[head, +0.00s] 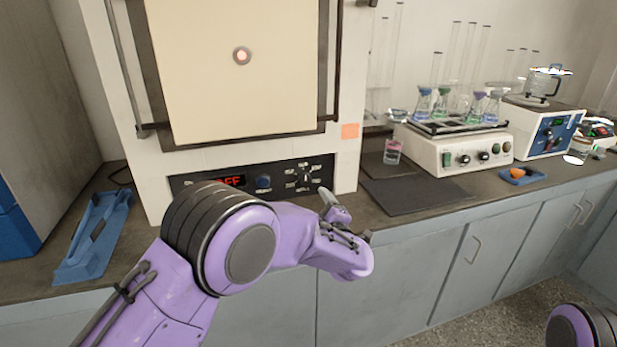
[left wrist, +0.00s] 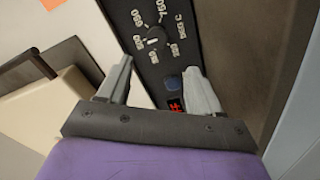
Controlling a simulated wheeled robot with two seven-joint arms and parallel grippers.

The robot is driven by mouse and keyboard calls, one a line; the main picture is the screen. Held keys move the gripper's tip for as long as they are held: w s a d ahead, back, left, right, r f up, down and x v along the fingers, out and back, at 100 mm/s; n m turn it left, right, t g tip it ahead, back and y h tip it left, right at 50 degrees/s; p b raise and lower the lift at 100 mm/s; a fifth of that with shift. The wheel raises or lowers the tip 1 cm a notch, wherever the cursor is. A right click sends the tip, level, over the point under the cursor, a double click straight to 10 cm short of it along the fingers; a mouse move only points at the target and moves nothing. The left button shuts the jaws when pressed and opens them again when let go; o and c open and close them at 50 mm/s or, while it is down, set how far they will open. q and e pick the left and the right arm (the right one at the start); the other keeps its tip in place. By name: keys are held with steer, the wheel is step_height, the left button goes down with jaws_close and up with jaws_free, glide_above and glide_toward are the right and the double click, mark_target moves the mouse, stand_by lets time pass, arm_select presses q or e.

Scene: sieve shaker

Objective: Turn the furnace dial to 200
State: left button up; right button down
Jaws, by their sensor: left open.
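The furnace (head: 130,190) stands on the bench, its cream door shut. The dial (head: 304,181) is a dark round knob ringed by white numbers on the black front panel. The dial also shows in the left wrist view (left wrist: 156,37), at top centre. I cannot tell for sure which number it points to. The red display (head: 228,181) seems to read OFF. My left gripper (head: 345,220) is in front of the panel, just below and right of the dial. In the left wrist view its fingers (left wrist: 158,68) are apart and empty, pointing toward the dial without visibly holding it.
A blue button (head: 264,182) sits between display and dial. A blue tray (head: 92,235) lies left of the furnace. To the right are a dark mat (head: 415,195), a small beaker (head: 392,152) and a shaker (head: 455,152) with flasks. Part of my right arm shows bottom right.

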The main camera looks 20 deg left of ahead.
mark_target(306, 181)
arm_select(q)
steer(key=shift+w+f, duration=0.1)
steer(key=shift+w, duration=1.1)
steer(key=x, duration=0.5)
steer(key=a+x, duration=0.1)
steer(key=x, duration=0.2)
steer(key=shift+s+a+p, duration=0.1)
steer(key=shift+s+p, duration=0.1)
steer(key=shift+p, duration=0.15)
steer(key=shift+w+a+r, duration=0.1)
steer(key=shift+w+r, duration=0.2)
steer(key=shift+w, duration=0.05)
steer(key=shift+f, duration=0.1)
steer(key=c, duration=1.1)
